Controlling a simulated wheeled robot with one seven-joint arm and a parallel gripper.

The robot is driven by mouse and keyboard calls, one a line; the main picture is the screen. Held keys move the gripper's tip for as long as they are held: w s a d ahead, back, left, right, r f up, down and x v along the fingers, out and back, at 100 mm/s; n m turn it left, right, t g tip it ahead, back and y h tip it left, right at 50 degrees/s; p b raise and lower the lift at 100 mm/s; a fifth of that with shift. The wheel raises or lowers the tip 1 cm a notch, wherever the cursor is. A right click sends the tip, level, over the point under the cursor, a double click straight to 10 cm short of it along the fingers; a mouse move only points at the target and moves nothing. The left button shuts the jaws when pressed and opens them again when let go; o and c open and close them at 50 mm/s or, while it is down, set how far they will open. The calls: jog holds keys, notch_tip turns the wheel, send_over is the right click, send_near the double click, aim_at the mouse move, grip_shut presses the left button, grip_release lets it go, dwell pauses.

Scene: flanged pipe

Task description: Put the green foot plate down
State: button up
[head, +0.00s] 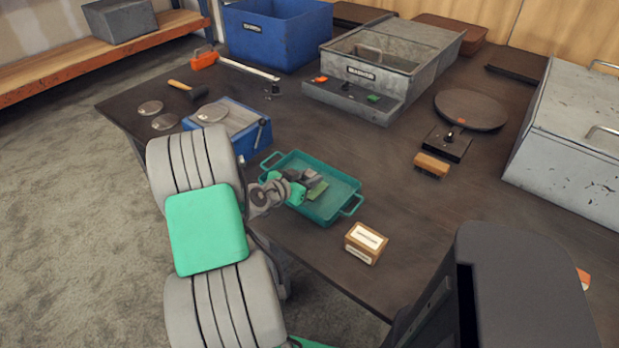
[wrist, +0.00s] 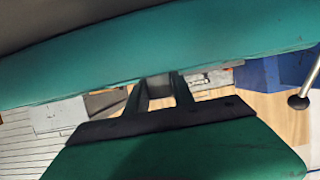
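A small light-green flat piece (head: 317,190), which looks like the green foot plate, shows over the teal tray (head: 343,204) in the head view. My gripper (head: 306,183) is low over or inside the tray, with its fingers right beside this piece. I cannot tell whether the piece rests on the tray floor or is held. In the wrist view my gripper's two dark fingers (wrist: 160,92) stand a little apart with a grey shape between them. That view does not clearly show the foot plate or what the fingers touch.
A small labelled wooden box (head: 366,243) stands right of the tray near the table's front edge. A blue fixture (head: 233,131) is behind the tray to the left. A wooden-handled brush (head: 432,165) and a dark round disc (head: 470,110) lie to the right. The table's middle is clear.

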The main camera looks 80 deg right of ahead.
jog(key=o, duration=0.4)
jog(key=shift+o, duration=0.2)
jog(key=shift+r+p, duration=0.3)
jog(key=shift+p, duration=0.1)
jog(key=w+a+r, duration=0.1)
jog(key=w+a, duration=0.2)
jog(key=a, duration=0.1)
jog(key=w+a+r+n+t+y, duration=0.1)
jog(key=w+a, duration=0.2)
jog(key=a, duration=0.2)
jog(key=w+a+r+n+t, duration=0.1)
jog(key=w+a, duration=0.3)
jog(key=shift+a+r+y, duration=0.1)
jog(key=shift+a+y, duration=0.2)
jog(key=shift+a, duration=0.1)
jog(key=w+a+n+t+y, duration=0.35)
jog(key=w+a+n, duration=0.3)
jog(key=a, duration=0.55)
jog(key=w+a+n+t+y, duration=0.2)
jog(key=w+a+n+y, duration=0.4)
jog(key=a, duration=0.6)
jog(key=s+a+r+n+y, duration=0.1)
jog(key=a+n, duration=0.3)
jog(key=a, duration=0.4)
jog(key=s+a+r+n, duration=0.1)
jog(key=a+n, duration=0.3)
jog(key=a, duration=0.4)
jog(key=shift+s+a+r+y, duration=0.2)
jog(key=shift+r+y, duration=0.15)
jog(key=shift+r, duration=0.4)
